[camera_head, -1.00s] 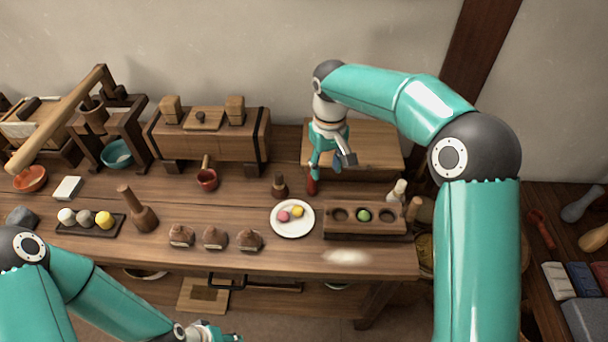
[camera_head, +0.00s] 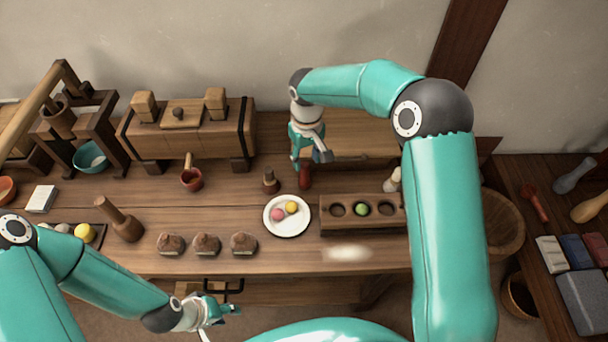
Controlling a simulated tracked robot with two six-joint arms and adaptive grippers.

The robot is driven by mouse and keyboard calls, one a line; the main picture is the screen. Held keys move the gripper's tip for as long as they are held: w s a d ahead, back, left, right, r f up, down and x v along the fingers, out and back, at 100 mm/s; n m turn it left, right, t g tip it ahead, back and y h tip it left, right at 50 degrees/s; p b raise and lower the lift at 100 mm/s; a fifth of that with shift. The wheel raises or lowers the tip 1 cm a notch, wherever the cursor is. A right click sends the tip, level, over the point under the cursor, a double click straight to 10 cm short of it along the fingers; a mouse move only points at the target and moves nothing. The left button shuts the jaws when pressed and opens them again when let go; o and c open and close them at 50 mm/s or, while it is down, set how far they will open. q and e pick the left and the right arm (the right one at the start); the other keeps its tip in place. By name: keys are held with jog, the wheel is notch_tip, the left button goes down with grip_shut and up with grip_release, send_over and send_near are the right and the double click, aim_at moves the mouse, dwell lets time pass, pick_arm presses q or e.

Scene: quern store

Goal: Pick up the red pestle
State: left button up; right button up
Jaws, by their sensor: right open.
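A small red upright piece (camera_head: 305,177), which may be a pestle, stands on the back of the table, just below my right gripper (camera_head: 309,163) in the picture. My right gripper is open and points down; I see nothing between its fingers. I cannot tell whether a finger touches the red piece. A second red piece, clearly pestle-shaped (camera_head: 534,202), lies on the side table at the far right, away from both grippers. My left gripper (camera_head: 228,309) is low in front of the table's front edge. Its fingers are too small to judge.
A dark wooden stamp (camera_head: 270,181) stands left of the upright red piece. A white plate (camera_head: 273,228) with sweets and a wooden tray (camera_head: 333,229) with hollows lie in front. A wooden box (camera_head: 365,130) is behind my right gripper. A grey pestle (camera_head: 574,176) lies near the pestle-shaped piece.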

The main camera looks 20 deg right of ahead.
aim_at(304, 175)
jog(key=shift+a+f+p, duration=0.15)
jog(key=shift+f+p, duration=0.2)
jog(key=shift+f, duration=1.55)
jog(key=shift+a+f+p, duration=0.1)
jog(key=shift+f+p, duration=0.2)
jog(key=shift+f, duration=1.6)
jog(key=shift+w, duration=0.1)
grip_shut()
